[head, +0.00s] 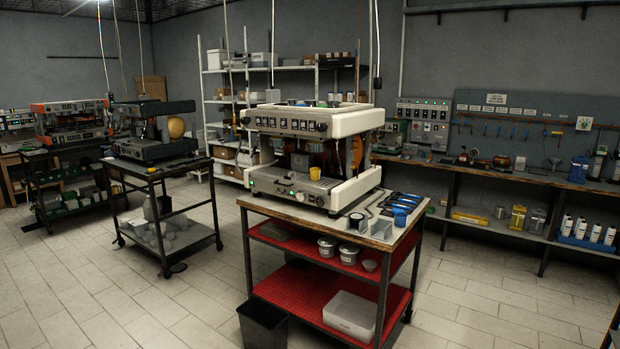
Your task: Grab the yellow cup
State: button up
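A small yellow cup (315,173) stands on the drip tray of the white espresso machine (345,122). The machine sits on a cart with a light top (290,208) in the middle of the room. The cup appears upright and is small in the view. My gripper is not in view.
Blue-handled tools (405,200) lie on the cart top to the right of the machine. A black bin (263,325) stands on the floor at the cart's front. A second cart (165,175) with a dark machine stands to the left. Tiled floor (130,290) is clear at the front left.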

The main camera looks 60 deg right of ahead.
aim_at(315, 172)
jog(key=i, duration=2.35)
jog(key=z, duration=0.95)
jog(key=i, duration=0.65)
jog(key=z, duration=0.75)
jog(key=i, duration=0.75)
jog(key=z, duration=0.35)
